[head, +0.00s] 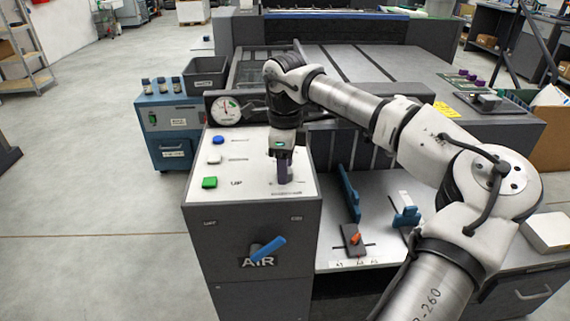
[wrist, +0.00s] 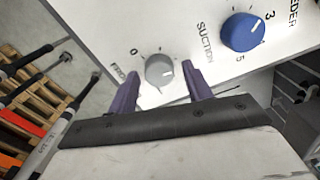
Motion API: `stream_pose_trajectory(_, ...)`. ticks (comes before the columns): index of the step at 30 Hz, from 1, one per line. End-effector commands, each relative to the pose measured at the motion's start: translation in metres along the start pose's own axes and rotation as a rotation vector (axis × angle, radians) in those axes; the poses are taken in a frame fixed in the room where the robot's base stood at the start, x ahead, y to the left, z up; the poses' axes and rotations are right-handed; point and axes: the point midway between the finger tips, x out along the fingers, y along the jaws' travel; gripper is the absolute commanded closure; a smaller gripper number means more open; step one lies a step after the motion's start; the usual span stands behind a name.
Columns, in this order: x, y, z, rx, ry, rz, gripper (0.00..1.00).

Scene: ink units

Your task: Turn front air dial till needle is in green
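The grey round dial (wrist: 160,70) is in the upper middle of the wrist view, with a pale pointer line and a 0 mark at its left. The label beside it is partly hidden by a finger; "FRO" seems to show. My gripper (wrist: 159,73) is open, its two purple fingers either side of the dial with small gaps. In the head view my gripper (head: 284,181) points down at the white panel top and hides the dial. The round gauge (head: 226,110) stands at the panel's back, with a green zone at upper right; its needle looks near upright, too small to read surely.
A blue SUCTION dial (wrist: 243,32) sits right of the grey dial. The panel (head: 253,184) also bears blue, white and green buttons (head: 209,183). A blue lever (head: 267,249) marked AIR is on its front. A tray with blue guides (head: 349,193) lies to the right.

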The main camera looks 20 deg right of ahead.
Motion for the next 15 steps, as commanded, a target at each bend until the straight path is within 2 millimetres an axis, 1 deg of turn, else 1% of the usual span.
stream_pose_trajectory(10, -0.001, 0.001, 0.000, -0.001, 0.000, 0.002, 0.45)
stream_pose_trajectory(13, -0.009, 0.000, 0.000, 0.000, 0.001, 0.002, 0.45)
stream_pose_trajectory(15, -0.019, 0.000, 0.000, 0.001, 0.000, 0.001, 0.45)
